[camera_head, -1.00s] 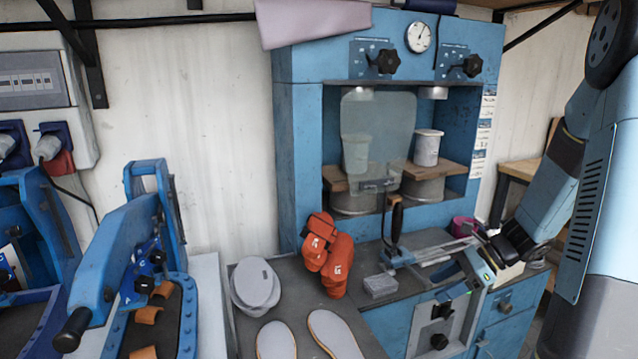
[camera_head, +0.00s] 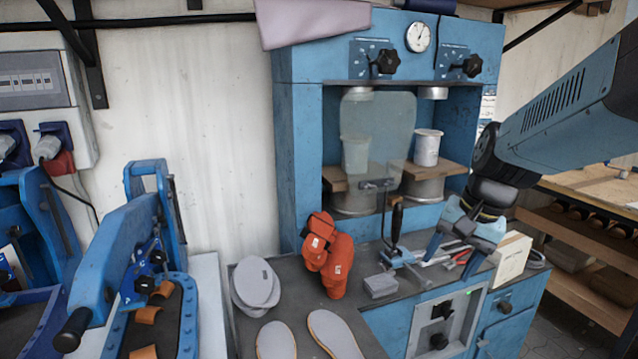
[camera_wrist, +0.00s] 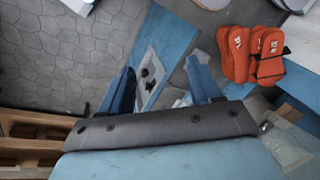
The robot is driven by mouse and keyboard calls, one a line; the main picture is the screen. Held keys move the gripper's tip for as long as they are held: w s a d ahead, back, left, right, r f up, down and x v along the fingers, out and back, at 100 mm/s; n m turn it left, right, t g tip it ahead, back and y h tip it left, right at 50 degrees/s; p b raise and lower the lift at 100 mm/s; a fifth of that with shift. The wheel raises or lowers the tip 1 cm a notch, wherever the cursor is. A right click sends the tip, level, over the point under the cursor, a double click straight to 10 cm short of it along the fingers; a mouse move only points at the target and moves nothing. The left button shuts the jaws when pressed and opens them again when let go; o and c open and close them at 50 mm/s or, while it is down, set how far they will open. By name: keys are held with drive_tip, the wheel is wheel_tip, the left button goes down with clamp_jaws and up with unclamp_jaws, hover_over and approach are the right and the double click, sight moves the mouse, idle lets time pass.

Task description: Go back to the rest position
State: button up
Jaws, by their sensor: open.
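My gripper (camera_head: 450,268) is over the right part of the grey bench top, in front of the blue press, with its blue fingers pointing down. The fingers are spread and nothing shows between them. In the wrist view my gripper (camera_wrist: 160,72) also has its two blue fingers apart, with bench front and floor beyond them. The task line names no object.
The blue press (camera_head: 298,150) stands behind the bench. A wooden shelf (camera_head: 585,235) stands right.

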drive_tip(key=s+r+n+t+h, duration=0.2)
drive_tip(key=s+r+n+t, duration=0.1)
drive_tip(key=s+r+n, duration=0.3)
drive_tip(key=shift+s+d+r+t, duration=0.15)
drive_tip(key=shift+s+r+t, duration=0.15)
